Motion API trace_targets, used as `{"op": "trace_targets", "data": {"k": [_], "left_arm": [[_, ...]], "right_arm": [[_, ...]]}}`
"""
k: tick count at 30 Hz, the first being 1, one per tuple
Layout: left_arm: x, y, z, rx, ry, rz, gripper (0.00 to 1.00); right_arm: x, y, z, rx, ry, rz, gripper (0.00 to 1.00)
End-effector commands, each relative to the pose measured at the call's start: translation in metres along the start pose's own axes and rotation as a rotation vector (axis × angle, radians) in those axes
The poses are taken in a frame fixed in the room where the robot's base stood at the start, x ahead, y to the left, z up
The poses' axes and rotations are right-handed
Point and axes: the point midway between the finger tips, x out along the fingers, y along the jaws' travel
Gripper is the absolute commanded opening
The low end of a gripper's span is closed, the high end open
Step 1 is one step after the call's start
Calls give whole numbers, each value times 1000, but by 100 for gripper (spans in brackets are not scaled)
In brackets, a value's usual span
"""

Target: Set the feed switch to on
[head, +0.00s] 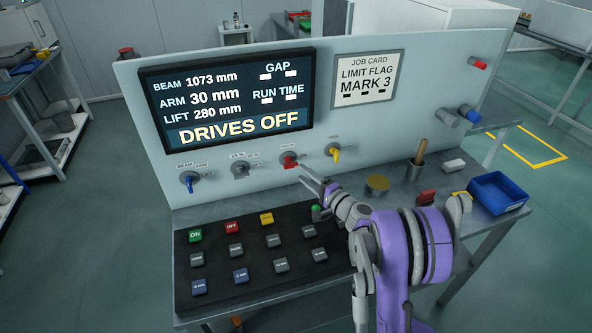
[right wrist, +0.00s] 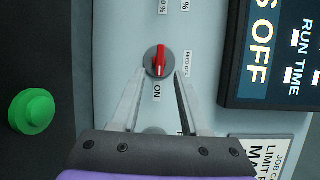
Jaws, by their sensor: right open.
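The feed switch (head: 289,161) is a red-handled rotary knob in the row on the upright panel. In the right wrist view the red handle (right wrist: 160,61) lies nearly upright in the picture. The FEED OFF label (right wrist: 187,67) is to its right, and the ON label (right wrist: 157,92) is below it, in line with the handle. My right gripper (head: 315,178) is open in front of the switch. In the right wrist view its fingertips (right wrist: 160,72) appear on either side of the knob; contact is unclear. My left gripper is not in view.
Blue (head: 188,181), grey (head: 240,169) and yellow (head: 334,152) knobs share the row. The display (head: 230,97) reads DRIVES OFF. A black keypad (head: 215,255) and green button (right wrist: 32,111) lie below.

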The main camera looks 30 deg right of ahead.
Motion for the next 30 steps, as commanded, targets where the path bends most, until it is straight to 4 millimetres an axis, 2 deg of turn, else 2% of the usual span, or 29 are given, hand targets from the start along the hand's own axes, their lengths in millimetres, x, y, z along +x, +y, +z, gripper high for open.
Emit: {"op": "trace_targets", "data": {"k": [3,9,26,28,30], "left_arm": [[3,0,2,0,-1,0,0],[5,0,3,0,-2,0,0],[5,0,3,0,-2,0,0],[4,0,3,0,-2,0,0],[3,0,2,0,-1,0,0]], "right_arm": [[-23,1,0,-2,2,1,45],[-41,0,0,-1,0,1,45],[-44,0,0,-1,-1,1,45],[-43,-1,5,-7,-8,8,45],[-40,-4,18,-28,-32,35,45]]}}
